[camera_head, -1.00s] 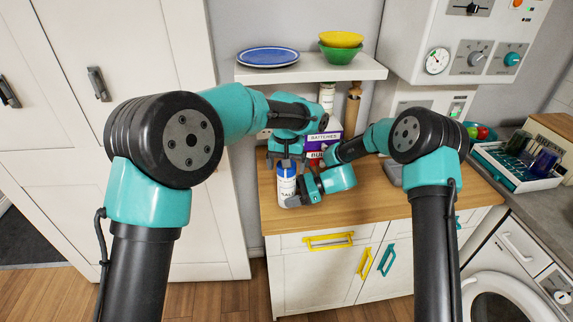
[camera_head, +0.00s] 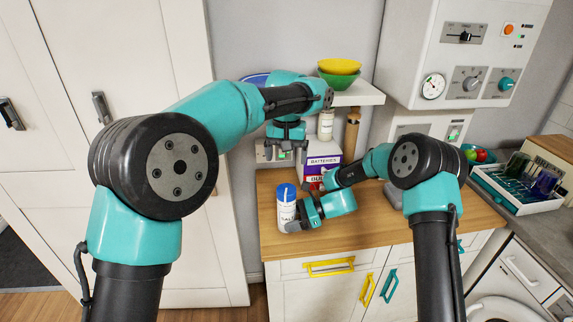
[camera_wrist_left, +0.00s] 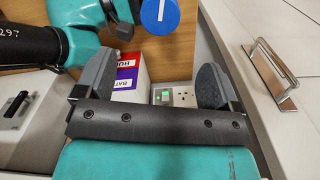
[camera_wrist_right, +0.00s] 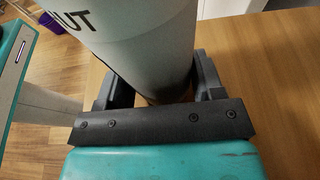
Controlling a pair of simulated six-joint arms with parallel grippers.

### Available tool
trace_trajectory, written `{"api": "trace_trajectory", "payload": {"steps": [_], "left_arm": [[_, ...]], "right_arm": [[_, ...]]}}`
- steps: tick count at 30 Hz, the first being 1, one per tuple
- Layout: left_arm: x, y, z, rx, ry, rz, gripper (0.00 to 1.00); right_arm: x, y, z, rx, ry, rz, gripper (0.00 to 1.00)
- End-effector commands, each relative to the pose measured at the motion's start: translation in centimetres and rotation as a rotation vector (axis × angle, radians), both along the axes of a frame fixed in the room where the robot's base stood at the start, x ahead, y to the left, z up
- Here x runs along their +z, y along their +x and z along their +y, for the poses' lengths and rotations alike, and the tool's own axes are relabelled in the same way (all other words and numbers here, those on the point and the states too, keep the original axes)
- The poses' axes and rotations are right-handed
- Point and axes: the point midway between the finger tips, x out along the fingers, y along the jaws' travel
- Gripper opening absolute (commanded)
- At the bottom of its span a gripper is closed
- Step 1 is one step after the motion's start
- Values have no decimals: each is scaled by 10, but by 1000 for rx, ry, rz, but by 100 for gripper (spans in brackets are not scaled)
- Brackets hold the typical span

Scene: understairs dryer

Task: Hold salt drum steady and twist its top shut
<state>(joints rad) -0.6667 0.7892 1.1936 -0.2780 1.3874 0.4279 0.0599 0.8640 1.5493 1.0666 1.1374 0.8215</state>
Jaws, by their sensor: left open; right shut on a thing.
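The salt drum (camera_head: 287,212) is a white cylinder with a blue top (camera_head: 286,192), upright on the wooden worktop near its left end. In the left wrist view the blue top (camera_wrist_left: 160,14) shows from above with a white line across it. My right gripper (camera_head: 297,216) is shut on the drum's body from the right; the right wrist view shows the drum (camera_wrist_right: 150,45) between its fingers (camera_wrist_right: 155,88). My left gripper (camera_head: 287,156) is open and empty, above and behind the drum, apart from its top. It also shows in the left wrist view (camera_wrist_left: 155,85).
Purple and red boxes (camera_head: 322,165) stand behind the drum. A shelf (camera_head: 358,95) with bowls (camera_head: 339,72) overhangs the back of the worktop (camera_head: 350,232). A wall socket (camera_wrist_left: 178,96) is behind. The worktop's front is clear.

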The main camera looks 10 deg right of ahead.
Motion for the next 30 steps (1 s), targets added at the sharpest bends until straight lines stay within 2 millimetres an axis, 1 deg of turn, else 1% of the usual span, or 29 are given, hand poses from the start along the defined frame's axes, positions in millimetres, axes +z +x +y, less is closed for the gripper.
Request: {"api": "trace_trajectory", "payload": {"steps": [10, 14, 17, 20, 27, 30], "left_arm": [[1, 0, 0, 1, 0, 2, 88], [-4, -2, 2, 10, -16, 22, 88], [-15, -6, 6, 29, -46, 64, 88], [-30, -14, 11, 62, -99, 131, 88], [-72, -41, 22, 193, -280, 346, 88], [-85, -54, 25, 260, -360, 435, 88]], "right_arm": [[0, 0, 0, 0, 0, 0, 48], [0, 0, 0, 0, 0, 0, 48], [0, 0, 0, 0, 0, 0, 48], [0, 0, 0, 0, 0, 0, 48], [0, 0, 0, 0, 0, 0, 48], [0, 0, 0, 0, 0, 0, 48]]}}
